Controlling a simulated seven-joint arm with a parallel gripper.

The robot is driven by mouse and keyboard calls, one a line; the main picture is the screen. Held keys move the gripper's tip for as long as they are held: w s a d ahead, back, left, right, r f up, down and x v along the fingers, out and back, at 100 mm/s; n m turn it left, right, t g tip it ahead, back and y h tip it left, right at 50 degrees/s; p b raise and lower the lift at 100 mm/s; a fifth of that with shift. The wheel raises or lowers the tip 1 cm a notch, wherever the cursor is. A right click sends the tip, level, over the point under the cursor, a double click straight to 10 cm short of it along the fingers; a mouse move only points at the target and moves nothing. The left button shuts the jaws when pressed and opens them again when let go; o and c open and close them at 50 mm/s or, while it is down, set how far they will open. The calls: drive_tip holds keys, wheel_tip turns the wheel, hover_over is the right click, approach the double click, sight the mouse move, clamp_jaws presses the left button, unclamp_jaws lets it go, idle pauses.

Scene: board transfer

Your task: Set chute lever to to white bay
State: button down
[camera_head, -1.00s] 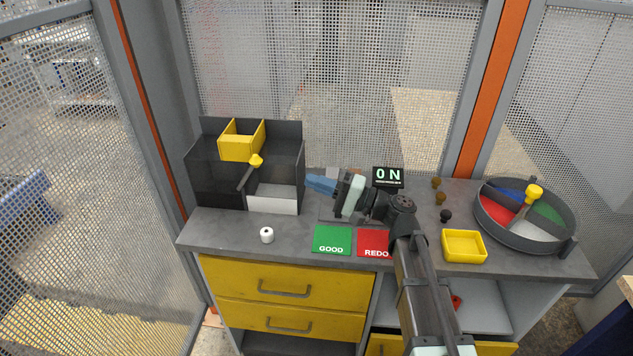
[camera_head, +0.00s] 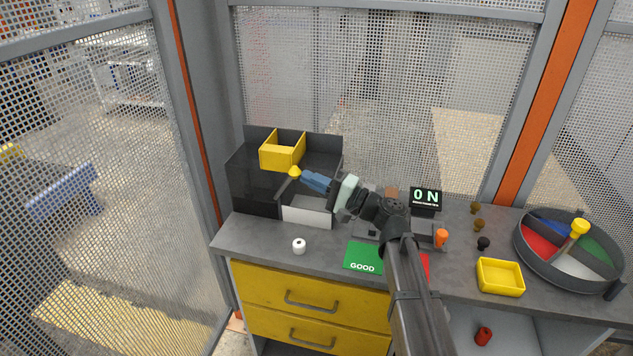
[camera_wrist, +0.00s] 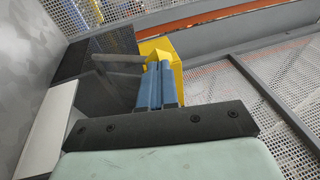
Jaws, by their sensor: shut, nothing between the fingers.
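The dark chute box (camera_head: 255,185) stands at the left of the bench, with an open yellow chute (camera_head: 282,152) on top. The chute lever, a grey bar with a yellow knob (camera_head: 294,171), leans up and right at its front. The white bay (camera_head: 307,215) is the light front panel, right of the dark one. My gripper (camera_head: 304,176) is shut and empty, its blue fingertips at the right side of the knob. In the wrist view the blue fingers (camera_wrist: 160,85) lie together against or just before the yellow knob (camera_wrist: 158,48); contact is unclear. The lever bar (camera_wrist: 118,59) runs left from it.
A green GOOD pad (camera_head: 362,256), a yellow tray (camera_head: 500,277) and a round divided bin (camera_head: 568,250) lie to the right. Mesh walls close off the back.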

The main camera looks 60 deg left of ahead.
drive_tip(key=shift+r, duration=0.1)
drive_tip(key=shift+s+a+r+t+h, duration=0.5)
drive_tip(key=shift+s+a+r+h, duration=0.1)
drive_tip(key=shift+r+h, duration=0.2)
drive_tip(key=s+a+r+n+t+h, duration=0.1)
drive_tip(key=s+a+r+t+h, duration=0.1)
drive_tip(key=s+a+t+h, duration=0.4)
drive_tip(key=shift+s+a+r+n+h, duration=0.4)
drive_tip(key=shift+s+a+h, duration=0.4)
drive_tip(key=shift+s+a, duration=0.7)
drive_tip(key=shift+s, duration=0.15)
drive_tip(key=v, duration=1.4)
drive_tip(key=shift+s+a+r, duration=0.2)
drive_tip(key=shift+a+r, duration=0.05)
drive_tip(key=shift+r, duration=0.2)
